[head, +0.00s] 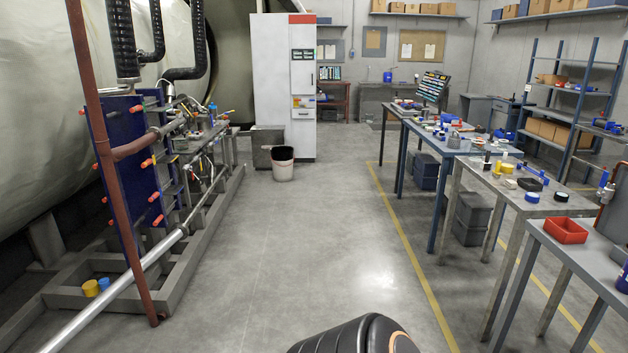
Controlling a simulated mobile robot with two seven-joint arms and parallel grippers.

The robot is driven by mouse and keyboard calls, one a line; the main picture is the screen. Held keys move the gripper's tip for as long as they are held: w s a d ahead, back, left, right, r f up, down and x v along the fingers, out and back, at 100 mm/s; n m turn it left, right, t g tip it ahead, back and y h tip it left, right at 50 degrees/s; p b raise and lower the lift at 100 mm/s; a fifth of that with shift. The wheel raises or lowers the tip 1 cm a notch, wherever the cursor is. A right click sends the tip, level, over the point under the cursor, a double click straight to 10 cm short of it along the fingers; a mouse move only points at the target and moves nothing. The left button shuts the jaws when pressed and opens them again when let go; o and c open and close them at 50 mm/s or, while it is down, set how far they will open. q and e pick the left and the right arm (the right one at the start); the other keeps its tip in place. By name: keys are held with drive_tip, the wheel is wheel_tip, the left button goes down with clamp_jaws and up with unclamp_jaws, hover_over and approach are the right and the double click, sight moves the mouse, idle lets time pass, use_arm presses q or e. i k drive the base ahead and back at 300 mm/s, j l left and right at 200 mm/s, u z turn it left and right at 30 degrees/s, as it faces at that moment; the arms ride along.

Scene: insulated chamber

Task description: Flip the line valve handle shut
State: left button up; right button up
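The pipe skid (190,205) on the left carries several pipes and small fittings. A small blue part (212,107) and a red-tipped part (230,112) stand out at its far end, but they are too small to tell whether either is the line valve handle. At the right edge, a blue upright part (604,179) shows beside a brown pipe-like piece; I cannot tell if it is a valve handle. I cannot make out whether any handle is open or shut. Neither gripper is in view.
A clear concrete floor (300,225) runs up the middle. A bucket (283,163) stands before the white cabinet (283,85). A row of workbenches with tools and a red bin (566,231) lines the right. A brown post (125,230) stands before the skid.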

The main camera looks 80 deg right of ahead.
sight(603, 181)
drive_tip(key=z, duration=1.5)
drive_tip(key=l+z, duration=0.15)
drive_tip(key=z, duration=0.35)
drive_tip(key=i+l+z, duration=0.1)
drive_tip(key=z, duration=0.9)
drive_tip(key=i+l+z, duration=0.15)
drive_tip(key=z, duration=0.3)
drive_tip(key=i+z, duration=0.25)
drive_tip(key=z, duration=0.2)
drive_tip(key=i+z, duration=0.25)
drive_tip(key=z, duration=0.2)
drive_tip(key=i+j+z, duration=0.15)
drive_tip(key=i, duration=0.3)
drive_tip(key=i+j+z, duration=0.15)
drive_tip(key=i+j, duration=0.15)
drive_tip(key=i, duration=0.1)
